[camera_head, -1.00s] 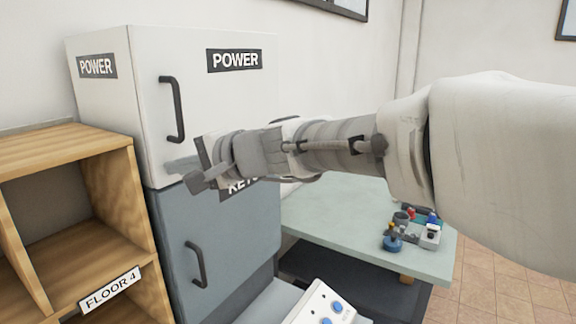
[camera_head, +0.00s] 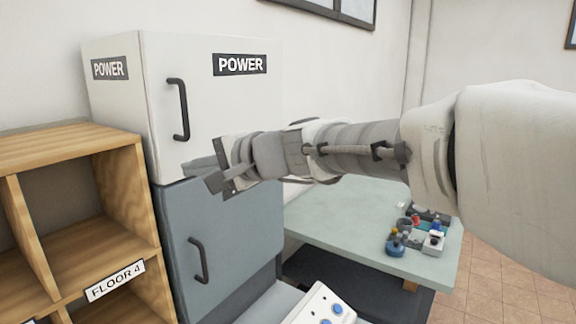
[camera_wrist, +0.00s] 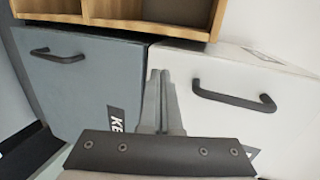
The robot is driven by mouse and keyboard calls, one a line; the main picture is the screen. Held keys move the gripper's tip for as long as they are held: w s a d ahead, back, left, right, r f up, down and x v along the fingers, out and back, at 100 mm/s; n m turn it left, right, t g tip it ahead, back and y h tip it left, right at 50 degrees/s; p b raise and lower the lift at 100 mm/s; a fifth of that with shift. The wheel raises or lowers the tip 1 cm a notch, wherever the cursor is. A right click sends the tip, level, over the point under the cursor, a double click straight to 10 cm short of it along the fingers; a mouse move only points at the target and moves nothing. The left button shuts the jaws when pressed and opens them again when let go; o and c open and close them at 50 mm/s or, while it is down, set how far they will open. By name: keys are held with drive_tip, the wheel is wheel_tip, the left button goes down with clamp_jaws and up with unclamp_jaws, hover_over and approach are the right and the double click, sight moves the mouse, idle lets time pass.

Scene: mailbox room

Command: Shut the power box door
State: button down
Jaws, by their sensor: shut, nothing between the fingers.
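The white power box (camera_head: 115,120) stands on top of the blue-grey key cabinet. Its white door (camera_head: 215,105) has a black bar handle (camera_head: 181,109) and a POWER label (camera_head: 240,64), and it looks flush with the box. My gripper (camera_head: 214,181) is shut and empty, in front of the seam between the two cabinets, low on the power door. In the wrist view my gripper (camera_wrist: 160,80) points at that seam, beside the power door's handle (camera_wrist: 235,97). I cannot tell if the fingertips touch the door. My arm hides the door's lower right corner.
The key cabinet (camera_head: 225,235) has its own handle (camera_head: 198,260). A wooden shelf unit (camera_head: 125,165) stands at the left. A pale table (camera_head: 335,220) at the right carries small bottles and parts (camera_head: 415,235). A white button panel (camera_head: 322,308) is at the bottom.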

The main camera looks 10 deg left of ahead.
drive_tip(key=v, duration=1)
drive_tip(key=s+d+f+n+h+p, duration=0.1)
drive_tip(key=s+d+f+h, duration=0.3)
drive_tip(key=d, duration=0.5)
drive_tip(key=s+d+f+n+h+p, duration=0.1)
drive_tip(key=s+d+f+n+h, duration=0.1)
drive_tip(key=s+d+f+h, duration=0.3)
drive_tip(key=s+d+f+n+h+p, duration=0.1)
drive_tip(key=s+d+f+h, duration=0.3)
drive_tip(key=d, duration=0.9)
wheel_tip(320, 180, down, 5)
drive_tip(key=shift+s+d+r+n, duration=0.15)
drive_tip(key=shift+s+d+n, duration=0.25)
drive_tip(key=shift+s, duration=0.7)
